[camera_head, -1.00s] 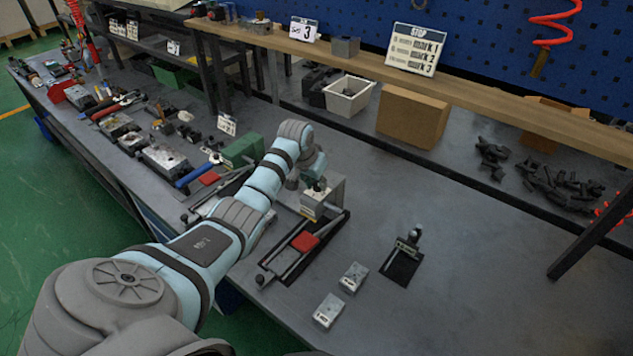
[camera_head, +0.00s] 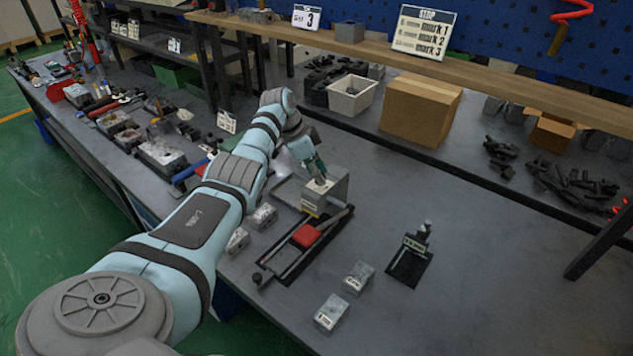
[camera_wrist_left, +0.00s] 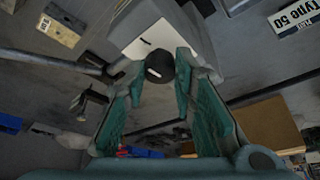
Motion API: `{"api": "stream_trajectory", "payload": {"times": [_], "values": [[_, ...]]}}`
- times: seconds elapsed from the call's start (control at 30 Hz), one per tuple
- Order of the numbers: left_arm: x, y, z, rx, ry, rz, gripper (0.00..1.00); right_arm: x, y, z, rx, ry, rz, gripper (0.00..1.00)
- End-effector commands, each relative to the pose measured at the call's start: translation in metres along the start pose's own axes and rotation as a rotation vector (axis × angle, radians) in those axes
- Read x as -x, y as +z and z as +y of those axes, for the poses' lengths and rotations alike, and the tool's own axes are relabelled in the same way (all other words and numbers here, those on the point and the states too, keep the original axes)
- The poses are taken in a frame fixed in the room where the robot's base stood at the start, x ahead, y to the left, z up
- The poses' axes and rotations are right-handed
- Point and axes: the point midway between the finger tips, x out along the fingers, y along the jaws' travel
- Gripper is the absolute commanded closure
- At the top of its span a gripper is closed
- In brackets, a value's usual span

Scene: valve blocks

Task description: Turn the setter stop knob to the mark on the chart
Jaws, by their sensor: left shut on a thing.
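The setter is a grey box (camera_head: 341,188) at the far end of a dark rail fixture with a red pad (camera_head: 306,236). In the left wrist view its pale face (camera_wrist_left: 140,42) shows a short dark line beside the round black stop knob (camera_wrist_left: 159,66). My left gripper (camera_head: 318,176) points down at the box top, and in the wrist view its green fingers (camera_wrist_left: 165,75) are shut on the knob, one on each side. The STOP chart (camera_head: 424,31) on the shelf lists mark 1, mark 2 and mark 3. My right gripper is not in view.
A card reading 3 (camera_head: 306,17) stands left of the chart. Valve blocks (camera_head: 357,277) lie near the fixture; a small black stand (camera_head: 410,255) is to the right. A cardboard box (camera_head: 420,108) and white bin (camera_head: 352,96) stand behind.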

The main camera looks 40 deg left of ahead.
Motion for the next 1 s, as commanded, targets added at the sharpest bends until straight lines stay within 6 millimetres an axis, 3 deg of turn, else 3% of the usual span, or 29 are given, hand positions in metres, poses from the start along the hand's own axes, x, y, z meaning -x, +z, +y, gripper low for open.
{"api": "stream_trajectory", "payload": {"times": [0.2,0.7,0.73,0.8,0.83,1.0], "values": [[-0.004,0.0001,0.0017,-0.059,0.031,0.0,1.0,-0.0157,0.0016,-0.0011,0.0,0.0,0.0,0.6],[-0.0026,0.0001,0.0027,-0.075,0.041,-0.003,1.0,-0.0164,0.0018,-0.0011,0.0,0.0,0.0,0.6],[-0.0026,0.0001,0.0028,-0.075,0.041,-0.003,0.71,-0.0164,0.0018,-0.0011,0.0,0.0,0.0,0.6],[-0.0023,0.0002,0.0024,-0.074,0.04,-0.003,0.6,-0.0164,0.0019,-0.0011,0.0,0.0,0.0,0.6],[-0.002,0.0004,0.0022,-0.074,0.04,-0.003,0.56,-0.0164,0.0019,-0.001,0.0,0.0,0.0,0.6],[-0.0008,0.0016,0.0012,-0.071,0.036,-0.003,0.56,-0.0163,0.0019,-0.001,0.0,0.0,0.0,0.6]]}}
